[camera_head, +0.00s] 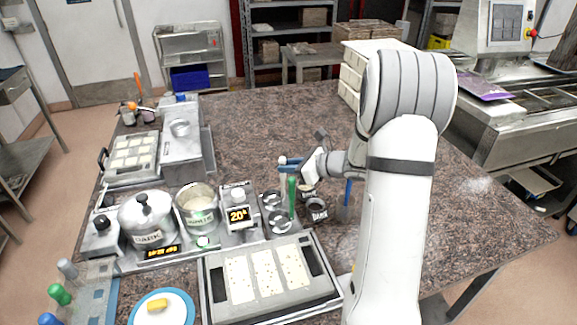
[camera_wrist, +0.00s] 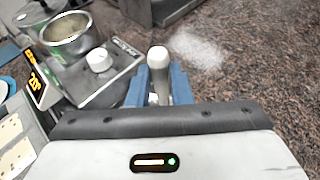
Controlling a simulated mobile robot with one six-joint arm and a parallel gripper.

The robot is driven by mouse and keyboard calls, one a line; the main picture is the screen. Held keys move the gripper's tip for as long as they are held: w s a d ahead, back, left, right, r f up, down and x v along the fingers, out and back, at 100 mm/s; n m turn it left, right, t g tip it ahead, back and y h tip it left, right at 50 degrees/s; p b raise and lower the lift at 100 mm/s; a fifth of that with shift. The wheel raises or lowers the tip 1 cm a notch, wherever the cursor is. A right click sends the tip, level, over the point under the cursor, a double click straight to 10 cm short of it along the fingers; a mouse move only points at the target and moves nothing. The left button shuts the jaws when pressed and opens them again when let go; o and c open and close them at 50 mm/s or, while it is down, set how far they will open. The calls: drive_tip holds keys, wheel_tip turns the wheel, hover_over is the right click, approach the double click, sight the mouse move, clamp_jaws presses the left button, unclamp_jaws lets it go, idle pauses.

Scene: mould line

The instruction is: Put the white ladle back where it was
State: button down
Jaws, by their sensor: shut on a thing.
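My gripper (camera_head: 288,164) has blue fingers and is shut on the white ladle. Its pale rounded handle end (camera_wrist: 158,57) stands up between the fingers in the wrist view; its white tip (camera_head: 283,160) shows small in the head view. The ladle's lower part is hidden in both views. My gripper is above the counter, behind the green handle (camera_head: 292,197) as the head camera sees it. I cannot tell how high the ladle is held.
A blue handle (camera_head: 347,193) stands to the right. The white pot (camera_head: 197,207), dark pot (camera_head: 146,217) and temperature display (camera_head: 237,216) are left. The mould tray (camera_head: 212,287) is in front.

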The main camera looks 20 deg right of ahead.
drive_tip(key=c, duration=1.8)
unclamp_jaws()
drive_tip(key=shift+f, duration=0.15)
drive_tip(key=o, duration=0.5)
